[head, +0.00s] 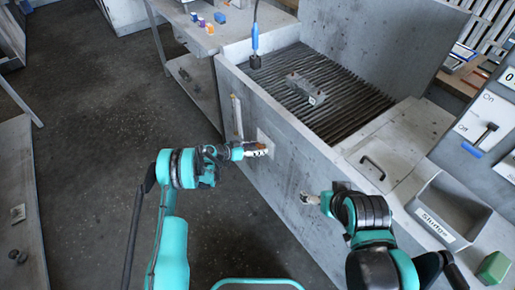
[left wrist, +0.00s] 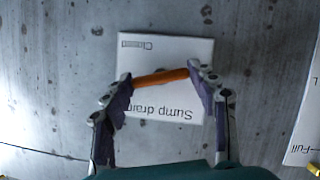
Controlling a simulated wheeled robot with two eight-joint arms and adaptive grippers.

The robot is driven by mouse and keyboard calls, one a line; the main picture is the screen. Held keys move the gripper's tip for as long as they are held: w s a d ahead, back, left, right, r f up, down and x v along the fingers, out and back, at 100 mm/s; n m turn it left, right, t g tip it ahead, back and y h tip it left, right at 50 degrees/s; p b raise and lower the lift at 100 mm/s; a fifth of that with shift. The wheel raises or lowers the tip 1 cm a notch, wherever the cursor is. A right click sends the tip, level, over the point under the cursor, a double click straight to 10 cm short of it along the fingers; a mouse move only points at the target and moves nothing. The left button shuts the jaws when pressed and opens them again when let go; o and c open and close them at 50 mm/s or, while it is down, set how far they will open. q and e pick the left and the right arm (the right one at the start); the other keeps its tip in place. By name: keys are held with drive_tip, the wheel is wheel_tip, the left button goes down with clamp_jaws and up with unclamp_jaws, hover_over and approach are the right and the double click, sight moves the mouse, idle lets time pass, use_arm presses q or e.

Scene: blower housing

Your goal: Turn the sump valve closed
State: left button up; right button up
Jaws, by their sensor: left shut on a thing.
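The sump valve's orange handle (left wrist: 162,77) spans the space between the fingertips of my left gripper (left wrist: 163,80), which is shut on it. The handle lies nearly level in the left wrist view, slightly higher at its right end. Behind it is a white plate (left wrist: 188,52), reading "Closed" and "Sump drain" upside down; part of the lettering is hidden. In the head view, my left gripper (head: 258,149) is at this plate (head: 266,140) on the housing's side wall. My right gripper (head: 312,199) is by the same wall, further right; its fingers are too small to judge.
The grey housing (head: 292,160) has a slatted grate (head: 335,85) with a small block on top. A blue-handled tool (head: 255,38) hangs at its corner. A "Sludge" bin (head: 452,207) and a green block (head: 493,267) are at right. The floor (head: 95,110) at left is open.

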use_arm(q)
drive_tip(key=shift+m+t+y, duration=0.6)
drive_tip(key=shift+m+t, duration=0.1)
drive_tip(key=shift+m, duration=0.5)
drive_tip(key=o, duration=1.2)
drive_tip(key=shift+c, duration=0.2)
drive_tip(key=shift+s, duration=0.1)
drive_tip(key=v, duration=1.2)
